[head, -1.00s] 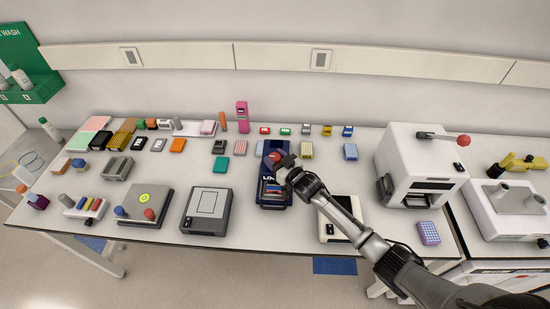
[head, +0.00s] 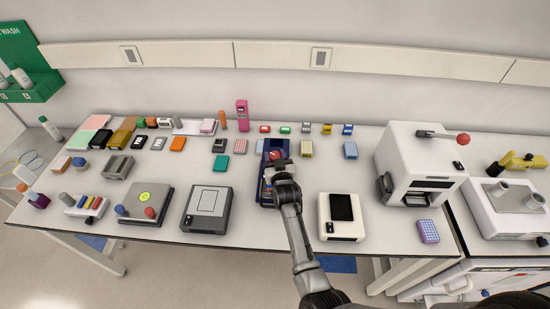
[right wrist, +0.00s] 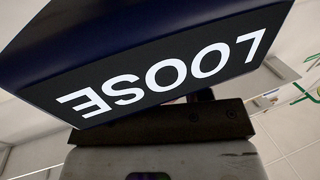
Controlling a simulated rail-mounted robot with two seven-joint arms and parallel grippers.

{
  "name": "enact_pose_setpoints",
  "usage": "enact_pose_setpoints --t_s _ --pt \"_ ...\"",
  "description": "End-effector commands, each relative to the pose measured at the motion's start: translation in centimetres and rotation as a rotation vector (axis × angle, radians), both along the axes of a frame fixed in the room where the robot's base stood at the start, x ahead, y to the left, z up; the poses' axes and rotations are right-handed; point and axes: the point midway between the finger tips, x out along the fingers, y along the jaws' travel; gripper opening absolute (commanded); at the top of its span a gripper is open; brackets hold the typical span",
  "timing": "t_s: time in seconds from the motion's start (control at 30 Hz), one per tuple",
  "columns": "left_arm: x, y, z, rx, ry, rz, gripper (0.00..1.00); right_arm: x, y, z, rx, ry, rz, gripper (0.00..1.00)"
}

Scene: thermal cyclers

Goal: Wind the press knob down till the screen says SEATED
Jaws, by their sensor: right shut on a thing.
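The dark blue press (head: 263,190) stands near the front of the bench, left of a white instrument. Its red knob (head: 275,154) shows on top, partly covered by my right gripper (head: 277,164). My right gripper is shut on the knob from the front. In the right wrist view the press screen (right wrist: 165,70) fills the upper half and reads LOOSE, upside down. The dark finger part of my gripper (right wrist: 165,125) lies just below the screen there, and the knob is mostly hidden. My left gripper is not in view.
A white instrument with a dark screen (head: 341,208) stands close on the right. A grey flat device (head: 206,210) stands to the left. A large white machine with a red-tipped lever (head: 415,165) is farther right. Several small coloured blocks line the back.

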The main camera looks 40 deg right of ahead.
Motion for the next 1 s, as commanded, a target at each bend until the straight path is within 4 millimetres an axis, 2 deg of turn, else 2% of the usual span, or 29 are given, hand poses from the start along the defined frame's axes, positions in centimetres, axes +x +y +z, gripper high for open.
enact_pose_setpoints --t_s 0.5,0.53,0.6,0.77,1.0 --pt "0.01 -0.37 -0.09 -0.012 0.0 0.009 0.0 0.05 -0.02 0.21 -0.003 -0.005 -0.018 0.22" --pt "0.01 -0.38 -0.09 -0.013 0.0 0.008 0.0 0.05 -0.02 0.21 -0.003 -0.005 -0.018 0.48" --pt "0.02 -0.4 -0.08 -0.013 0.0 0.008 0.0 0.04 -0.02 0.2 -0.002 -0.004 -0.017 0.55" --pt "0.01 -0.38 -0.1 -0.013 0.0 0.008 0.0 0.04 -0.02 0.14 -0.002 -0.004 -0.017 0.7" --pt "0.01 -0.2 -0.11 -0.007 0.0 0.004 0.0 0.02 -0.02 0.13 -0.001 -0.003 -0.017 0.71"
